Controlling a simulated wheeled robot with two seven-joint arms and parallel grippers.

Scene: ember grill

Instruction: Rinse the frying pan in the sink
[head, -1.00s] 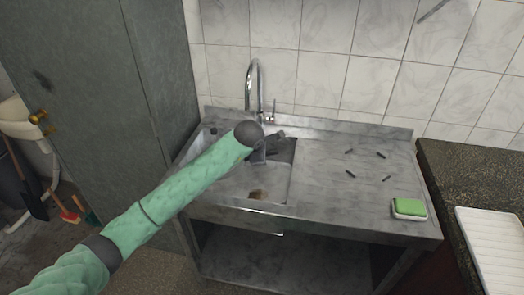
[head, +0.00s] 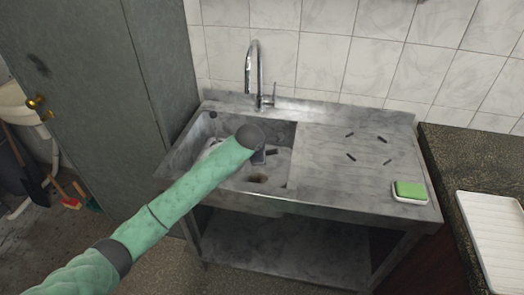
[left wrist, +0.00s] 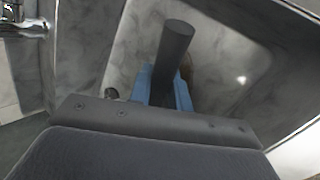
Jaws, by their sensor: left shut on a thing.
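In the left wrist view my left gripper (left wrist: 165,90), with blue fingertips, is shut on a dark bar-like handle (left wrist: 175,48), which looks like the frying pan's. The handle's free end sticks out past the fingers; the pan's body is hidden there. In the head view my green-sleeved left arm reaches over the sink basin (head: 280,135), and the wrist covers the gripper. A dark piece (head: 271,152), probably the handle, shows just right of the wrist. A pale curved edge left of the arm may be the pan; I cannot tell. The faucet (head: 253,75) stands behind the basin. My right gripper is out of view.
The drainboard (head: 325,180) right of the basin carries several small dark pieces. A green sponge (head: 410,189) lies in a white dish at its right end. A white ribbed tray (head: 492,235) is on the dark counter. A grey cabinet (head: 110,100) stands close at left.

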